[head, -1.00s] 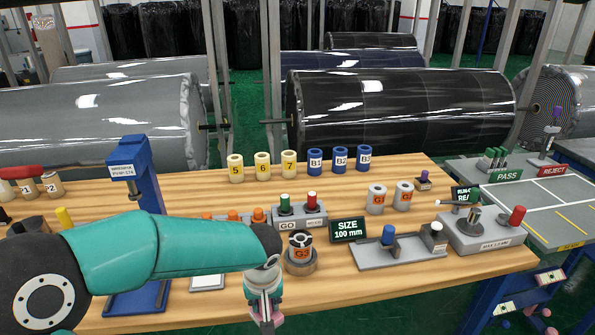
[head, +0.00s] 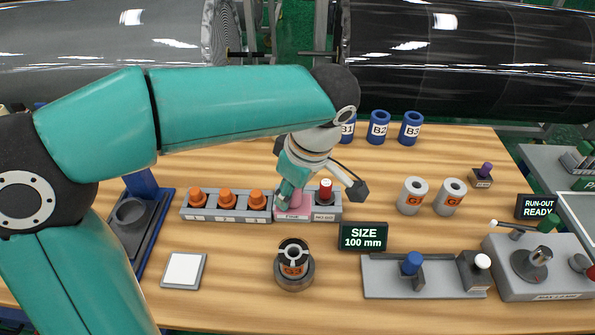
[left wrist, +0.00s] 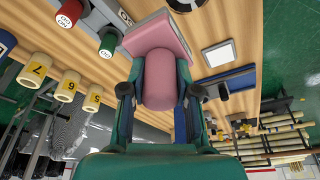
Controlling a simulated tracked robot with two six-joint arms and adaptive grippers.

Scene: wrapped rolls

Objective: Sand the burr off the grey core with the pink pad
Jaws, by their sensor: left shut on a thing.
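The pink pad is a flat pink block with a rounded pink handle. My left gripper (left wrist: 160,92) is shut on that handle in the left wrist view, with the block (left wrist: 158,34) beyond the fingertips. In the head view, the left gripper (head: 288,190) points down, with the pink pad (head: 293,206) in front of the red-button box. The grey core (head: 293,255), with an orange label and a slotted top, stands upright in a dark round holder (head: 294,278), nearer than the pad and apart from it. I cannot make out the burr. My right gripper is not in view.
Orange-topped pieces stand in a grey rack (head: 228,213) left of the pad. The size display (head: 362,236) stands right of the core. Two other grey cores (head: 412,195) stand farther right. A white square plate (head: 183,270) lies left of the holder.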

